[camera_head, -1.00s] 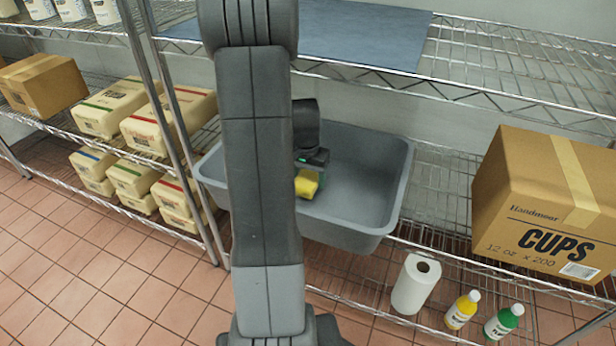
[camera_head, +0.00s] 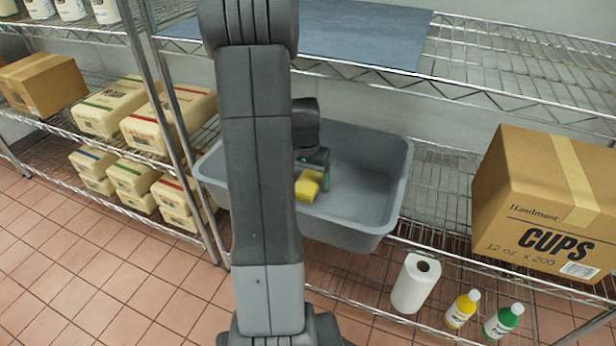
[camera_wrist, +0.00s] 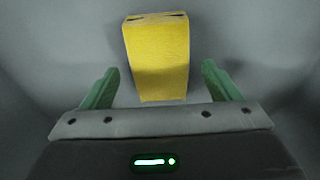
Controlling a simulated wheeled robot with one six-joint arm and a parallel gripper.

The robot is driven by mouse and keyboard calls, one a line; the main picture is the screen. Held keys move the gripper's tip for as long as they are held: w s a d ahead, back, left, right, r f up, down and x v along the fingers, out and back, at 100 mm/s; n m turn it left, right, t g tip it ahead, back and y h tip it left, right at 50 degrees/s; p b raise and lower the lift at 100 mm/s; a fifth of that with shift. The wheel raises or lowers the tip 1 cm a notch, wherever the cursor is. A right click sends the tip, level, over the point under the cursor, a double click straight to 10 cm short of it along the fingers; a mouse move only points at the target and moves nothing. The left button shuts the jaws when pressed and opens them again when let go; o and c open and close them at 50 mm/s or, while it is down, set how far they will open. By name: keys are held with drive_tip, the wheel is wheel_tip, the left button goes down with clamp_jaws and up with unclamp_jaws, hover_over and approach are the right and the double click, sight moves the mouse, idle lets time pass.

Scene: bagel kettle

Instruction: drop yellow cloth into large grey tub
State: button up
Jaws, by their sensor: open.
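The large grey tub (camera_head: 370,225) stands on the middle wire shelf. The yellow cloth (camera_head: 308,186) is a folded block inside the tub's walls, partly hidden by my arm in the head view. In the wrist view the yellow cloth (camera_wrist: 158,58) lies ahead of the green fingertips, between their lines and clear of both. My gripper (camera_wrist: 160,85) is open, with a gap on each side of the cloth. In the head view my gripper (camera_head: 316,180) is down inside the tub. I cannot tell whether the cloth rests on the tub's floor.
A large cardboard cups box (camera_head: 545,205) stands right of the tub. A paper towel roll (camera_head: 416,284) and yellow and green bottles (camera_head: 462,310) stand on the lower shelf. A blue-grey mat (camera_head: 350,35) lies on the shelf above. Wrapped packs (camera_head: 110,105) fill the left rack.

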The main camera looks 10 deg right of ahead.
sight(307, 184)
drive_tip(key=r, duration=0.2)
drive_tip(key=r+p, duration=0.1)
drive_tip(key=r, duration=0.4)
drive_tip(key=shift+s+a+r+p, duration=0.25)
drive_tip(key=shift+s+r+p, duration=0.05)
drive_tip(key=shift+s+p, duration=0.1)
drive_tip(key=f+b, duration=0.1)
drive_tip(key=f, duration=0.2)
drive_tip(key=f+b, duration=0.1)
drive_tip(key=f, duration=0.2)
drive_tip(key=f+b, duration=0.1)
drive_tip(key=f, duration=0.2)
drive_tip(key=shift+w+d, duration=0.25)
drive_tip(key=shift+w, duration=0.15)
drive_tip(key=shift+r+p, duration=0.3)
drive_tip(key=shift+r, duration=0.4)
drive_tip(key=shift+f, duration=0.1)
